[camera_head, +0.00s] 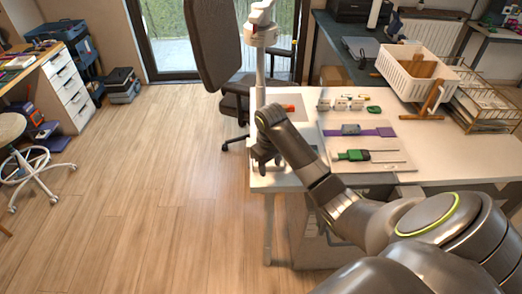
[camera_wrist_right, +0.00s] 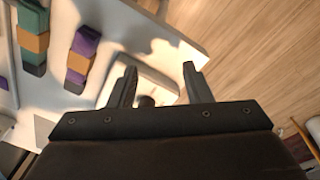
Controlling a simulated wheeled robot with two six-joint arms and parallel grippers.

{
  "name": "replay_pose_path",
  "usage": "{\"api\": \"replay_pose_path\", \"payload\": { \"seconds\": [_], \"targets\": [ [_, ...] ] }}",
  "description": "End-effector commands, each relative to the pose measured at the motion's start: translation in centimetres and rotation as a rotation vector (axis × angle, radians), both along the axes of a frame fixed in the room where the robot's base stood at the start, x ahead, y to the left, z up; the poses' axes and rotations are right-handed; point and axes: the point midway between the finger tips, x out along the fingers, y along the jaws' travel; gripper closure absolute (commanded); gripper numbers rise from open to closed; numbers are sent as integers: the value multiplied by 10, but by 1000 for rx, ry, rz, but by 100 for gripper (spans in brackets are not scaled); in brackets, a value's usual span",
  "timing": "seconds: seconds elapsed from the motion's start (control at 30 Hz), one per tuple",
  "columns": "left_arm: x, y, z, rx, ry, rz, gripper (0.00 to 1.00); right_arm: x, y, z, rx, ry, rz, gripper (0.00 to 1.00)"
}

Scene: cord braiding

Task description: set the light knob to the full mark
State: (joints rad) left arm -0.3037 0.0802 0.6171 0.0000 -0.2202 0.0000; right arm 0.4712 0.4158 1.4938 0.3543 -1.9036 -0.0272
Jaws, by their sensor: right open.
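My right gripper (camera_head: 263,158) points down over the near left corner of the white table in the head view. In the right wrist view the gripper (camera_wrist_right: 158,75) is open, its two dark fingers apart with nothing held between them. A small dark round knob (camera_wrist_right: 147,101) shows low between the fingers, partly hidden by the gripper body. It sits over a pale plate (camera_wrist_right: 160,87). Its marks and pointer cannot be made out. In the head view the knob is hidden by the gripper. A white lamp post (camera_head: 260,70) rises just behind the gripper. My left gripper is not in view.
The white table (camera_head: 450,165) holds a pale board with a purple piece (camera_head: 376,132) and a green-handled tool (camera_head: 353,155). A white basket (camera_head: 415,75) stands at the back right. A dark office chair (camera_head: 213,45) is behind the lamp. The floor at left is open.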

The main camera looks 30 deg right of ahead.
Motion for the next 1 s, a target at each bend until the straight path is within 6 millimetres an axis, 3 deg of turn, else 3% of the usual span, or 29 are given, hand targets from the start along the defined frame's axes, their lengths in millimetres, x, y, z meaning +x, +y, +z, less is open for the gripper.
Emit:
{"api": "replay_pose_path", "payload": {
  "seconds": [0.03, 0.2, 0.3, 0.43, 0.53, 0.67, 1.0],
  "targets": [
    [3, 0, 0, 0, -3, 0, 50, 18, -5, 19, 5, 4, -7, 55],
    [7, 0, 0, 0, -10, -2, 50, 56, -17, 69, 38, 36, -33, 55],
    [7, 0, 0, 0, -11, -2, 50, 68, -21, 90, 54, 48, -43, 55],
    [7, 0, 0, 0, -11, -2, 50, 74, -23, 103, 67, 57, -50, 55],
    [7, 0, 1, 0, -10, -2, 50, 75, -23, 100, 70, 59, -51, 55],
    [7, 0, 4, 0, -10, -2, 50, 74, -23, 82, 70, 62, -52, 55],
    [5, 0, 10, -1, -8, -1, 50, 74, -23, 15, 69, 61, -52, 55]
  ]
}}
